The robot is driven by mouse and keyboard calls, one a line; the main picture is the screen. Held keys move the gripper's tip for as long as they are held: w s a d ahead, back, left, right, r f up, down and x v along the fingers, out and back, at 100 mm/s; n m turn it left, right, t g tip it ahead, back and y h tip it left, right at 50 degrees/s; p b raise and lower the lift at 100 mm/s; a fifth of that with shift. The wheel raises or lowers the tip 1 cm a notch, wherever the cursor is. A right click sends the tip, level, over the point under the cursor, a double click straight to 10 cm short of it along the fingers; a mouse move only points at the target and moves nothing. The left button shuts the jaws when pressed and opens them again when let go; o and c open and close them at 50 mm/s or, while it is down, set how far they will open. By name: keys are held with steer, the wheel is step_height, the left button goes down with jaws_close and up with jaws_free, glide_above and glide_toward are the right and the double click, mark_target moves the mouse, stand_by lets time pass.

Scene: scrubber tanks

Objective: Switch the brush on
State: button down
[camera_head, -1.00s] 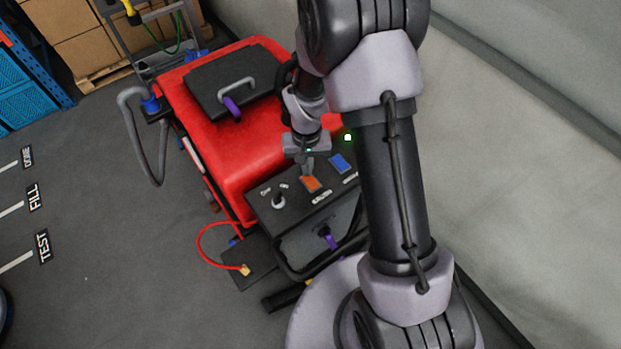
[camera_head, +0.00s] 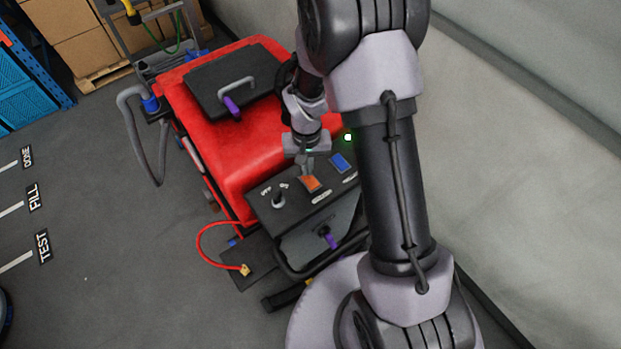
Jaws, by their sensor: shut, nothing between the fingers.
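The red floor scrubber (camera_head: 225,142) stands in front of me with a dark control panel (camera_head: 290,207) at its near end. On the panel are a knob (camera_head: 279,199) with small markings, an orange rocker switch (camera_head: 311,184) and a blue rocker switch (camera_head: 340,163). Labels sit by the switches but are too small to read. My gripper (camera_head: 306,171) is shut and empty, pointing down at the far edge of the orange switch. Whether the fingertips touch the switch I cannot tell. My arm hides the panel's right end.
A black lid with a grey handle (camera_head: 237,86) lies on the scrubber's top. A red cable with a yellow plug (camera_head: 244,270) loops at its left. A pale wall (camera_head: 520,150) stands close on the right. The floor (camera_head: 110,240) at left is open.

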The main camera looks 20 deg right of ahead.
steer(key=shift+f+b, duration=0.7)
steer(key=shift+f, duration=0.15)
steer(key=shift+r, duration=0.1)
step_height(320, 180, up, 7)
steer(key=p, duration=0.4)
stand_by(0.3)
